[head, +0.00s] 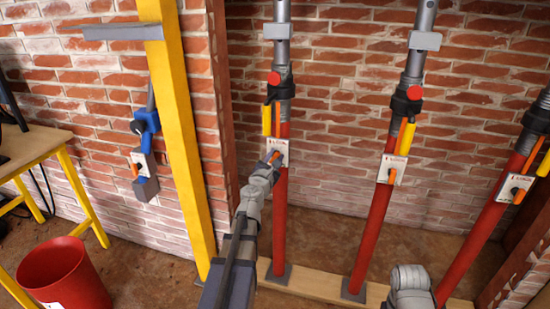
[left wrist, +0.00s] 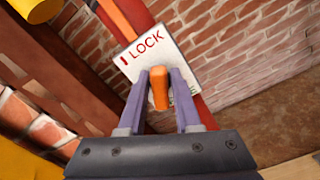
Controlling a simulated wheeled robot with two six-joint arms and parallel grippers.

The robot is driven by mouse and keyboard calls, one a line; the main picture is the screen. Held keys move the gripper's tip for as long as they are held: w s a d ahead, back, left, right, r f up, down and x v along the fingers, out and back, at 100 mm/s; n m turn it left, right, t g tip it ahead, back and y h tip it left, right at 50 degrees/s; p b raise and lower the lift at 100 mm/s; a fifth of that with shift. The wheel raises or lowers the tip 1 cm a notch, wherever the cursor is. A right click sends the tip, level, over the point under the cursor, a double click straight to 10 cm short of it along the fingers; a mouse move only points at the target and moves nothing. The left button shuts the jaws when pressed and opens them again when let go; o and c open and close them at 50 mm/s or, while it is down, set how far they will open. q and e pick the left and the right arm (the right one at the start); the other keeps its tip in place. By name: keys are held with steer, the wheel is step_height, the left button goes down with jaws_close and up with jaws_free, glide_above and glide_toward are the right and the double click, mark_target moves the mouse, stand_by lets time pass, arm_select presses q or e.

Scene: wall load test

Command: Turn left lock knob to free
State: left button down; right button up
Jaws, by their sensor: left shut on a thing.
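The left lock knob is a small orange handle (left wrist: 160,88) on a white plate (head: 281,150) fixed to the left red prop (head: 280,215). My left gripper (head: 273,157) is at the plate, its two fingers on either side of the knob and shut on it. In the left wrist view the plate (left wrist: 138,60) shows the word LOCK with a red mark, above the knob. A green marking below is mostly hidden by the right finger.
Two more red props, middle (head: 370,235) and right (head: 466,250), carry similar plates with orange knobs. A yellow post (head: 180,130) stands left of the left prop, with a blue clamp (head: 147,122) beyond. A red bucket (head: 65,280) and wooden table (head: 28,150) are at left.

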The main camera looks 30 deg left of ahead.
arm_select(q)
steer(key=m, duration=0.6)
steer(key=shift+d+f, duration=0.1)
steer(key=shift+d, duration=0.05)
steer(key=m, duration=0.6)
steer(key=shift+f, duration=0.1)
steer(key=shift+m, duration=0.3)
steer(key=c, duration=0.8)
jaws_free()
steer(key=shift+o, duration=0.2)
steer(key=v, duration=0.7)
steer(key=shift+s, duration=0.4)
steer(key=shift+d, duration=0.1)
